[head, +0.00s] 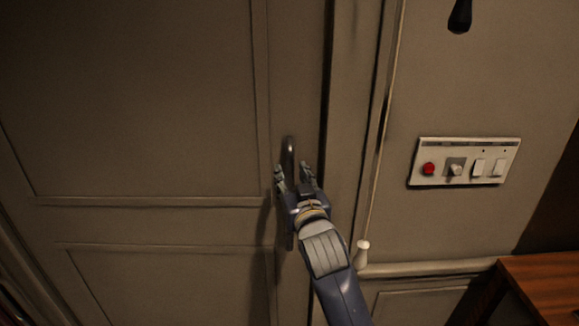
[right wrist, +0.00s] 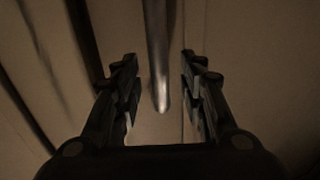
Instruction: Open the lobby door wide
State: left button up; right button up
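The lobby door (head: 140,100) is a beige panelled door filling the left of the head view. It looks closed against its frame (head: 350,120). A dark vertical pull handle (head: 289,158) stands near the door's right edge. My right gripper (head: 295,178) is at the handle with its fingers apart. In the right wrist view the handle (right wrist: 160,60) comes down between the two open fingers (right wrist: 160,88), with a gap on both sides. I cannot tell how deep the handle sits between the fingers. My left gripper is not in view.
A switch panel (head: 464,162) with a red button is on the wall right of the door. A pull cord with a white knob (head: 362,253) hangs beside the frame. A wooden desk corner (head: 545,285) is at the lower right.

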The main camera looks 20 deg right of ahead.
aim_at(291, 173)
jog(key=shift+w+d, duration=0.15)
jog(key=shift+w, duration=1.35)
grip_shut()
jog(key=shift+p, duration=0.3)
